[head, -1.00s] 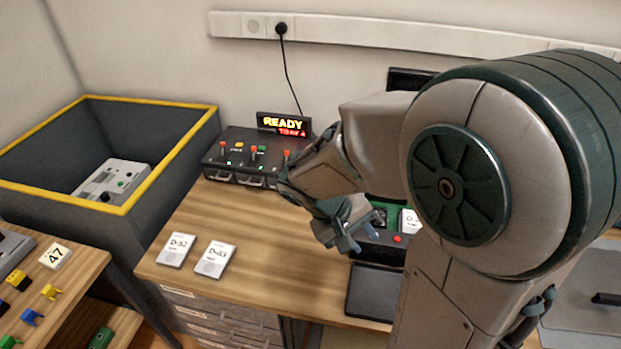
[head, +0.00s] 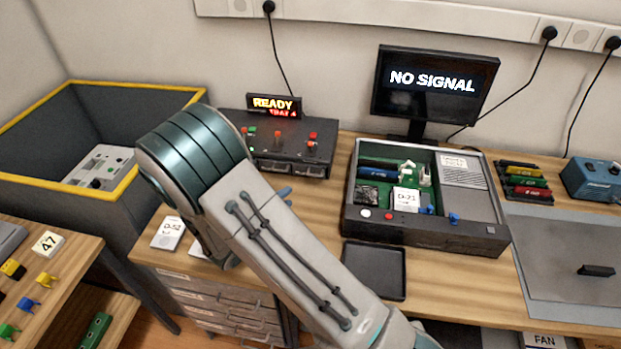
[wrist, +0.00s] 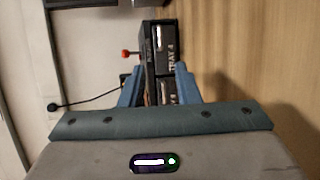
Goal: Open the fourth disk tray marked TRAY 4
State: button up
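The black disk unit (head: 262,128) stands at the back of the wooden desk, with red levers and coloured buttons on top. My arm hides its left front in the head view. In the wrist view the unit (wrist: 149,60) appears turned sideways, and the front lettered TRAY 4 (wrist: 172,58) lies just beyond my fingertips. That tray looks flush with the unit. A red lever (wrist: 127,54) sticks out beside it. My gripper (wrist: 159,67) is open and empty, one blue finger to each side of the unit's front. I cannot tell whether they touch it.
The display (head: 273,105) behind the unit reads READY and, it seems, TRAY 4. An open case (head: 424,234) stands to the right, with a black tray (head: 374,270) before it. A monitor (head: 435,84) stands behind the case. A yellow-rimmed bin (head: 130,187) is at left.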

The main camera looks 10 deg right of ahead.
jog(key=p+x, duration=0.2)
jog(key=x, duration=1)
jog(key=shift+w+d, duration=0.2)
jog(key=shift+d, duration=0.1)
grip_shut()
